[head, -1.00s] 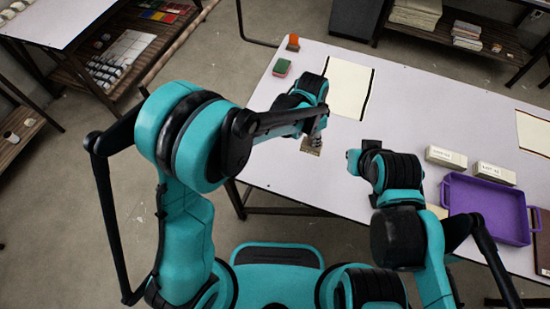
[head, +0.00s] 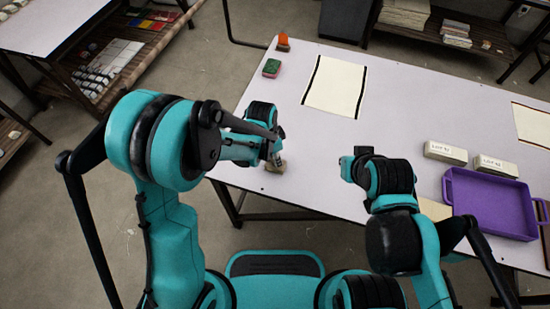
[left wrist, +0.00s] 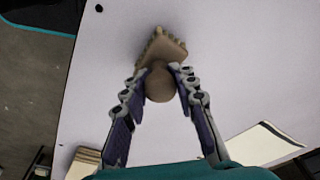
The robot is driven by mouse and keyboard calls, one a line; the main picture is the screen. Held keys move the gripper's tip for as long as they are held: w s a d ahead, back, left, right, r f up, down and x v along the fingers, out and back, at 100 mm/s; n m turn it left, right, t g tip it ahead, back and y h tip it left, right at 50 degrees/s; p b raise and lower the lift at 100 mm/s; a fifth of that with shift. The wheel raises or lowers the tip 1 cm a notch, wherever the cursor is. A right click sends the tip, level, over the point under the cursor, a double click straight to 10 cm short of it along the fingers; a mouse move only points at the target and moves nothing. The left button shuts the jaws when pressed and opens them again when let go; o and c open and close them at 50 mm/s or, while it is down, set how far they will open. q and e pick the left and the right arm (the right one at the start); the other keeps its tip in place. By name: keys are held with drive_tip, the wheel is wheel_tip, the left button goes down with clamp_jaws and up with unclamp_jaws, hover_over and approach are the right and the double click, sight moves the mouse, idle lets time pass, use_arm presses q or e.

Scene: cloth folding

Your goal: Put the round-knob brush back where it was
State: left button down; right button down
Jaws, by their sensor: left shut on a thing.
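The round-knob brush (left wrist: 168,49) shows in the left wrist view with its ball knob towards me and its tan bristle head away. My left gripper (left wrist: 160,71) is shut on the knob from both sides. In the head view, my left gripper (head: 273,154) and the brush (head: 275,167) are over the table's near left edge. Whether the brush touches the table, I cannot tell. My right gripper (head: 351,163) is over the middle of the table, apart from the brush; its fingers are not clear.
A cream cloth with black edges (head: 335,86) lies on the table (head: 306,180). A green and red sponge (head: 271,68) and an orange object (head: 284,42) are at the far left. Two pale labelled blocks (head: 445,153) and a purple tray (head: 490,206) are at the right.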

use_arm(q)
drive_tip(key=shift+f, duration=0.1)
drive_tip(key=c, duration=1.2)
unclamp_jaws()
